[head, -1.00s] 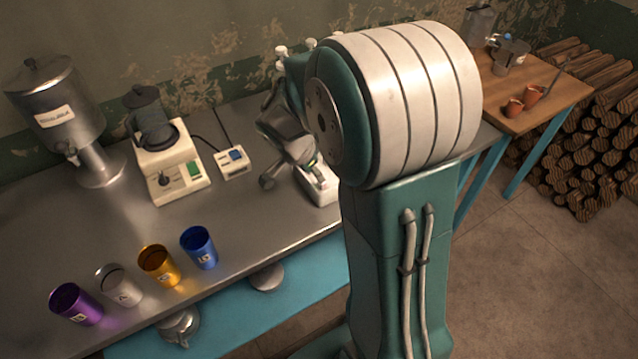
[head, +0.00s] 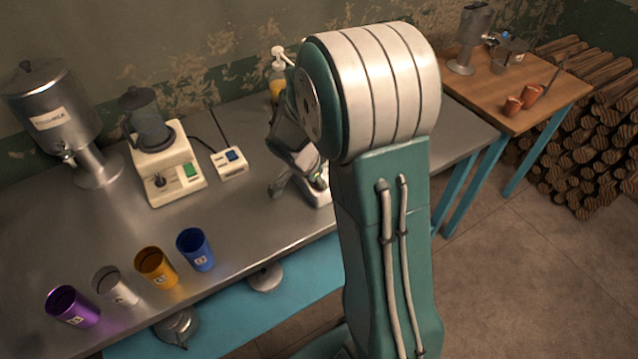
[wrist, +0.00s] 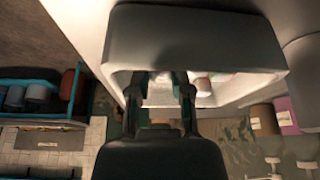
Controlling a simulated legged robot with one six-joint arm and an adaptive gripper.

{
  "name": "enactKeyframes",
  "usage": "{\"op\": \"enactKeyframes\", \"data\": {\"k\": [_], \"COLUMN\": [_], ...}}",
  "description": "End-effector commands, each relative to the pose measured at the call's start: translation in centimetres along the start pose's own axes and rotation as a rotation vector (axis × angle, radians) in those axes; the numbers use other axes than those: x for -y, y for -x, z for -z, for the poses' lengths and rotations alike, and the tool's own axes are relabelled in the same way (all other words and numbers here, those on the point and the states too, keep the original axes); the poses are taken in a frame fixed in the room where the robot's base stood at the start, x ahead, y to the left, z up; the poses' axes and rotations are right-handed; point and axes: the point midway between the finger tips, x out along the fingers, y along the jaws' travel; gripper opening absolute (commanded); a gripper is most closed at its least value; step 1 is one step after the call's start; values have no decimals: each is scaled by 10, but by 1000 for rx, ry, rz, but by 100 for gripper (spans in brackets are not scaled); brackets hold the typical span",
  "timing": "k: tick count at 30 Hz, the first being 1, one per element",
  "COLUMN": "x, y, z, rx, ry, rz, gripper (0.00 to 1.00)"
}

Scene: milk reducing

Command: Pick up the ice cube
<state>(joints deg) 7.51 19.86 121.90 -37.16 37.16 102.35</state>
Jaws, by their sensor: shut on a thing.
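My gripper (head: 296,180) is low over the white box (head: 318,195) on the steel table in the head view, partly hidden behind my arm. In the wrist view my gripper (wrist: 160,84) has its two dark fingers reaching in under the rim of the pale, open-sided box (wrist: 200,50). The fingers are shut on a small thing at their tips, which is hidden. I cannot make out the ice cube clearly in either view. A pale pinkish patch (wrist: 203,84) shows inside the box, right of the fingers.
The steel table (head: 240,205) also bears a metal dispenser (head: 62,115), a blender-like machine (head: 160,150) and a small switch box (head: 229,161). Purple (head: 73,306), grey (head: 116,286), orange (head: 156,268) and blue (head: 195,250) cups line its front edge. A wooden table (head: 520,85) stands at right.

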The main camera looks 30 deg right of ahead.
Motion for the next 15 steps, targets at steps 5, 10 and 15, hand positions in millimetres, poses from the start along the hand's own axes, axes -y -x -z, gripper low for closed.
{"op": "enactKeyframes", "data": {"k": [5,10,15], "x": [0,1,-2], "y": [1,11,35], "z": [0,5,12], "rx": [0,-2,-1], "ry": [0,-2,-1], "rz": [0,2,5], "gripper": [11,11,11]}}
